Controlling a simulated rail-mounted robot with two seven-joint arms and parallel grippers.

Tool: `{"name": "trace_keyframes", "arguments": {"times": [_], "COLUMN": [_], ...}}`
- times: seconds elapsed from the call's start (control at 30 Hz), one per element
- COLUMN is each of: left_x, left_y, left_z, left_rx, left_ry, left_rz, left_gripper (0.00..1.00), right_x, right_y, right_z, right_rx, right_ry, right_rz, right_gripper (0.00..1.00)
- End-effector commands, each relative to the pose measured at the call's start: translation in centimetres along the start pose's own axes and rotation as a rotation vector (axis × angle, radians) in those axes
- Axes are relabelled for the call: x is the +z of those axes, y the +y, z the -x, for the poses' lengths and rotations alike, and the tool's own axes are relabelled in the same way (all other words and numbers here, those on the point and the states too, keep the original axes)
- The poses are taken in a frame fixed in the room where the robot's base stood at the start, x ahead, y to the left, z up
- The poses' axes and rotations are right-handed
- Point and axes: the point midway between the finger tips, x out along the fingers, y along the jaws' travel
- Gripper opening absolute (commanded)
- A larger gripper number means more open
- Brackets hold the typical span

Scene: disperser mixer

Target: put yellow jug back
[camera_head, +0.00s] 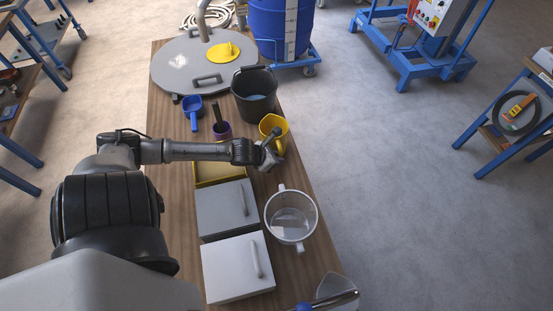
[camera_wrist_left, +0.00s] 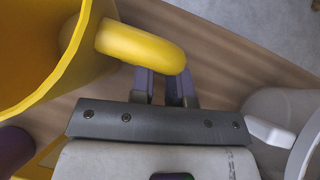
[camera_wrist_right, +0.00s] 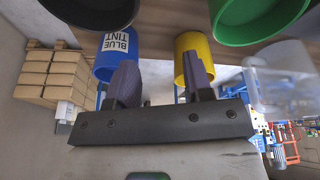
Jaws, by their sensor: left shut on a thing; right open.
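The yellow jug (camera_head: 273,127) stands at the right edge of the wooden table, in front of the black bucket. My left gripper (camera_head: 274,157) is at the jug's near side. In the left wrist view, the jug (camera_wrist_left: 35,45) fills the upper left, and its rounded handle (camera_wrist_left: 140,47) reaches to the fingertips. My left gripper (camera_wrist_left: 166,80) is shut on that handle. Whether the jug's base touches the table is hidden. My right gripper (camera_wrist_right: 160,78) shows only in the right wrist view, open, with nothing between its fingers.
The right wrist view shows blue (camera_wrist_right: 115,54) and yellow (camera_wrist_right: 195,55) containers.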

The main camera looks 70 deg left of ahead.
Motion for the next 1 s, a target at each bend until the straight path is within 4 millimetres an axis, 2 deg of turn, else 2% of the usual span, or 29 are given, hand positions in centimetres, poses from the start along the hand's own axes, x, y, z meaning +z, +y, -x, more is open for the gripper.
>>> {"name": "trace_keyframes", "arguments": {"times": [0.27,0.3,0.53,0.83,1.0], "left_x": [-0.2,-0.2,-0.2,0.1,0.0], "left_y": [0.0,0.0,0.0,0.0,0.0], "left_z": [-0.2,-0.2,-0.1,0.1,1.6], "left_rx": [0.001,0.000,0.000,0.000,0.001], "left_ry": [0.000,0.001,0.001,0.000,0.003], "left_rz": [-0.001,0.000,0.000,0.001,-0.002], "left_gripper": [0.00,0.20,0.42,0.42,0.42], "right_x": [0.0,0.0,0.0,-0.1,-0.3], "right_y": [0.0,-0.1,-0.2,-0.3,-0.3], "right_z": [-0.1,-0.1,-0.1,0.1,0.6], "right_rx": [-0.001,-0.001,-0.006,-0.008,-0.008], "right_ry": [0.000,0.000,0.001,0.002,0.002], "right_rz": [-0.001,-0.002,-0.007,-0.011,-0.010], "right_gripper": [0.47,0.47,0.47,0.47,0.47]}}
